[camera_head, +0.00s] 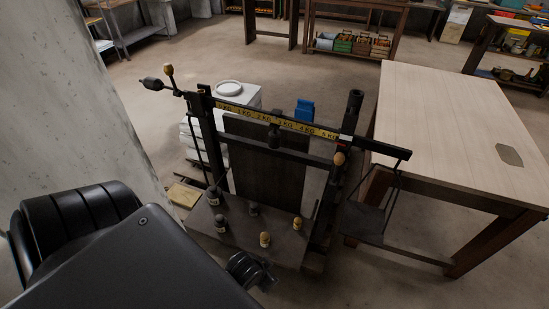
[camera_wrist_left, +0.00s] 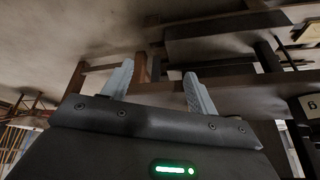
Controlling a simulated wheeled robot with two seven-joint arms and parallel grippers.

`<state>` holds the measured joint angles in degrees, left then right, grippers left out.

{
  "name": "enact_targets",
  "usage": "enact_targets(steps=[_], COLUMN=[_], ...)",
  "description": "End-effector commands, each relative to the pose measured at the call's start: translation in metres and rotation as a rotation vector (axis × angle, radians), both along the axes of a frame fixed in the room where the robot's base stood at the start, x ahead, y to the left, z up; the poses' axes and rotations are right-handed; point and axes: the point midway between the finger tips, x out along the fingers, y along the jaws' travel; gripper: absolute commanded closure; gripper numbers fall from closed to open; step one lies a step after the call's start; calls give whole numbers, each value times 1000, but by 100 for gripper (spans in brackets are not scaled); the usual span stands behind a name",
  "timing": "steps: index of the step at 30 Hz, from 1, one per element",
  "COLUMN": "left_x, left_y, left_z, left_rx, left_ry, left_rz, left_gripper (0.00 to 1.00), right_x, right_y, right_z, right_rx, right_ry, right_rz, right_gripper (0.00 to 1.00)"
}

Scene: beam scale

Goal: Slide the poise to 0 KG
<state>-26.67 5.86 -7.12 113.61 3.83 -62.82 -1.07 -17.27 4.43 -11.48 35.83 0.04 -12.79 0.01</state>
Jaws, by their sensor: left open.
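The beam scale's yellow strip (camera_head: 307,129) carries KG marks rising from left to right. The dark poise (camera_head: 275,128) hangs on the beam around the 2 to 3 KG marks, left of the middle of the strip's right half. My left arm fills the lower left of the head view and hides the floor there; its gripper fingers cannot be made out in that view. In the left wrist view my left gripper (camera_wrist_left: 158,88) is open, with two pale fingers apart and nothing between them. Dark wooden bars show beyond the fingers. My right gripper is not in view.
Several small weights stand on the scale's platform (camera_head: 280,252). A dark upright board (camera_head: 262,165) rises behind them. A wooden table (camera_head: 450,125) stands close on the right. A pale pillar (camera_head: 75,110) is at the left. Open floor lies behind the scale.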

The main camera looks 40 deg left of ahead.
Motion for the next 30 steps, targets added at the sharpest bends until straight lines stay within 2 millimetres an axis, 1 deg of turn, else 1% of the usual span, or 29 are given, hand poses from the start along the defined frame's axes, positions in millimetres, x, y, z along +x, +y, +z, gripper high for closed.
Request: enact_targets(steps=[1,2,3,5,6,9,12,14,15,17,18,21,24,27,30], left_x=[4,7,16,40,57,96,128,145,155,168,174,185,188,189,189], left_y=[0,1,3,10,17,36,58,72,82,97,107,129,142,148,149], left_z=[23,35,54,79,91,115,141,159,172,191,203,232,249,257,258], left_rx=[-4,-6,-10,-14,-13,0,28,51,69,101,125,185,229,250,255], left_ry=[-22,-37,-74,-172,-244,-412,-574,-672,-737,-833,-894,-1026,-1106,-1140,-1147], left_rz=[6,11,25,63,94,164,236,279,309,356,385,451,494,511,513], left_gripper=[41,41,41,41,41,41,41,41,41,41,41,41,41,41,41], right_x=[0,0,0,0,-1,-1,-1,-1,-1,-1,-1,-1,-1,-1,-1], right_y=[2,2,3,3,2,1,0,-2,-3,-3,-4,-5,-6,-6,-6], right_z=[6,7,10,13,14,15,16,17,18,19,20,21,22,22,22], right_rx=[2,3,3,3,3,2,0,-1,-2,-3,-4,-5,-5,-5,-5], right_ry=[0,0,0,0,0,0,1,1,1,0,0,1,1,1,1], right_rz=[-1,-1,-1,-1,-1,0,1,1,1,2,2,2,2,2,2], right_gripper=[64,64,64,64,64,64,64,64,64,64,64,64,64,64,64])
